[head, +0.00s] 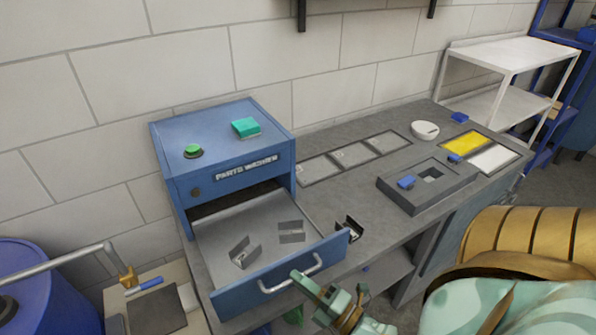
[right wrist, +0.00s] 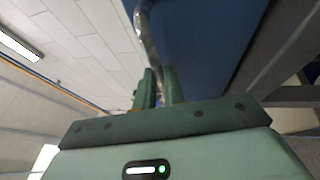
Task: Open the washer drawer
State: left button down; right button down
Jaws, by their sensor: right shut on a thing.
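The blue parts washer (head: 225,150) stands at the left end of the bench. Its drawer (head: 232,288) is pulled well out, showing a grey tray inside with two small grey metal brackets (head: 243,252) (head: 291,232). The silver bar handle (head: 290,276) is on the drawer front. My left gripper is out of view.
A dark bracket (head: 350,228) lies on the bench near the drawer's right corner. A grey fixture block (head: 425,187) with blue parts, a white bowl (head: 424,130) and yellow and white panels are further right. A blue drum (head: 40,290) and small stand (head: 152,310) are at left.

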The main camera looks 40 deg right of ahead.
jog(key=shift+f, duration=0.1)
jog(key=c, duration=1.5)
grip_release()
jog(key=b+v, duration=0.2)
jog(key=v, duration=1.4)
jog(key=shift+s+b, duration=0.2)
jog(key=shift+b, duration=0.1)
